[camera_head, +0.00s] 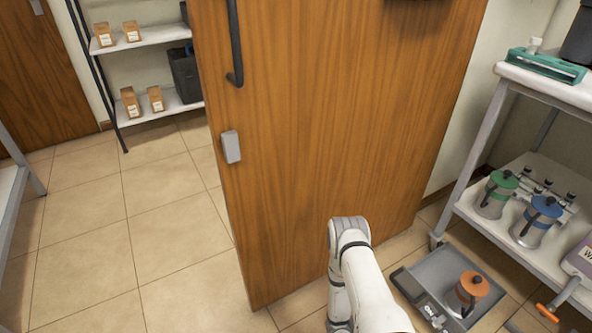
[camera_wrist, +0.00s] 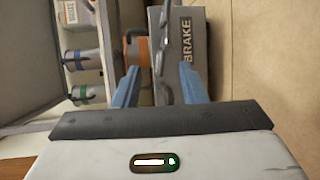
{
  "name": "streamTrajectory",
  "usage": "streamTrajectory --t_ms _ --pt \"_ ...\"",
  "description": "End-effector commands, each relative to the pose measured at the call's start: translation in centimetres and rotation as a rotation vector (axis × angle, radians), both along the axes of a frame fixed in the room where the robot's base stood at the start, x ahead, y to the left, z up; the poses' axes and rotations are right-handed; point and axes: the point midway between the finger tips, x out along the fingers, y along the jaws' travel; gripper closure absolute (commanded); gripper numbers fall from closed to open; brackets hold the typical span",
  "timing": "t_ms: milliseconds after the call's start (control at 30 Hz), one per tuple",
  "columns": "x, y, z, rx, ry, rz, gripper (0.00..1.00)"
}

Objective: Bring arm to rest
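My gripper (camera_wrist: 159,78) shows in the wrist view, its two blue fingers apart with nothing held between them. Beyond the fingertips are a grey box marked BRAKE (camera_wrist: 190,25) and part of an orange-topped canister (camera_wrist: 136,48). In the head view my white arm rises from the bottom edge in front of a wooden door (camera_head: 320,130), and my gripper is hidden there. The grey tray (camera_head: 412,284) with the orange-topped canister (camera_head: 470,291) is low down, right of my arm.
A white cart (camera_head: 555,88) at right carries green-topped (camera_head: 496,192) and blue-topped (camera_head: 538,218) canisters on its lower shelf and a teal device (camera_head: 545,66) on top. The door stands close before my arm. A shelf (camera_head: 150,37) with paper bags is far left. Tiled floor (camera_head: 150,215) at left is clear.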

Motion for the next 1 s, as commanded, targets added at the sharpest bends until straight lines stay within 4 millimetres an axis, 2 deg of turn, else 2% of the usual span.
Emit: streamTrajectory --t_ms 33,267,367,467,733,1000 --pt "0.4 0.0 1.3 -0.001 0.002 -0.011 0.62" --pt "2.2 0.1 6.5 0.005 0.017 -0.078 0.62" --pt "3.1 0.2 9.6 0.011 0.025 -0.117 0.62" --pt "4.0 0.4 13.6 0.027 0.034 -0.165 0.62" --pt "5.7 1.5 28.3 0.142 0.063 -0.334 0.62" --pt "4.9 3.7 42.1 0.340 0.078 -0.453 0.62"
